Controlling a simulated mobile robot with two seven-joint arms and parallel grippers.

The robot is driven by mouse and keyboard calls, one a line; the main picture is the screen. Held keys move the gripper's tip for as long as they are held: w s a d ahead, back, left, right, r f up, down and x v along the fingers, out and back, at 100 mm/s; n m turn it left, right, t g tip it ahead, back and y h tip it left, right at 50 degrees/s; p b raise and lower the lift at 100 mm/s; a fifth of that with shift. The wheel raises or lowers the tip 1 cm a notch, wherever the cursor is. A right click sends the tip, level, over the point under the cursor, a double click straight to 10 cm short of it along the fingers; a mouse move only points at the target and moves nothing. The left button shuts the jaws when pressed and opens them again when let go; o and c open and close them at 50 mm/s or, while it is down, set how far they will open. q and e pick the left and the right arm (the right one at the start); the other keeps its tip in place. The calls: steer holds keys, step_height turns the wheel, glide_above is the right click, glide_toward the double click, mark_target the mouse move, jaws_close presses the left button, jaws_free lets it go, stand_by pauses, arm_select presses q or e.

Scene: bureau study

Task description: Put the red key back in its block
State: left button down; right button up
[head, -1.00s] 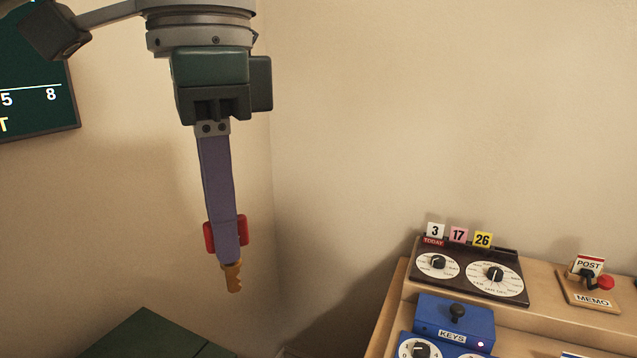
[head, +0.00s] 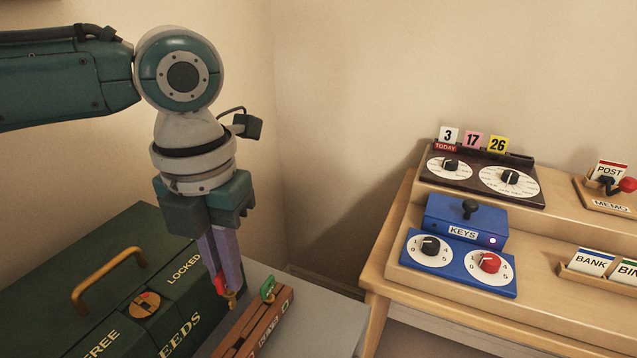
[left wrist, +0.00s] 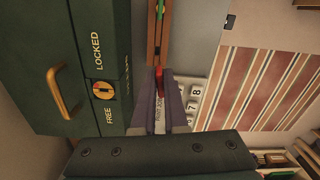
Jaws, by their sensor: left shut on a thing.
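The red key (head: 219,283) is held between the fingertips of my left gripper (head: 228,284), its brass bit (head: 231,299) pointing down. The wooden block (head: 262,325) lies just below and to the right on a grey surface, with a green key (head: 267,289) standing in its far part. The key's bit is close to the block's left side; I cannot tell whether they touch. In the left wrist view the red key (left wrist: 159,79) shows at the near end of the block (left wrist: 153,35). The block's lettering is partly hidden. My right gripper is not in view.
A dark green deeds box (head: 105,265) with a raised handle (head: 105,272) and a FREE/LOCKED dial (head: 145,304) stands close on the left. A wooden desk with a blue KEYS unit (head: 462,235) stands to the right. Grey surface (head: 325,320) is free right of the block.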

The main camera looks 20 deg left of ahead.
mark_target(230, 306)
arm_select(q)
steer(key=shift+s+a+f+m+b, duration=0.1)
steer(key=shift+a+f+m+b, duration=0.05)
steer(key=shift+f+m, duration=0.45)
steer(key=shift+s+a+f+m+b, duration=0.1)
steer(key=shift+a+f+m+b, duration=0.05)
steer(key=shift+f+m, duration=0.4)
step_height(230, 306, down, 5)
steer(key=b, duration=0.5)
steer(key=shift+r, duration=0.15)
steer(key=shift+p, duration=0.5)
steer(key=shift+f+b, duration=0.6)
steer(key=shift+f, duration=0.3)
steer(key=shift+f+b, duration=0.65)
steer(key=shift+f, duration=0.25)
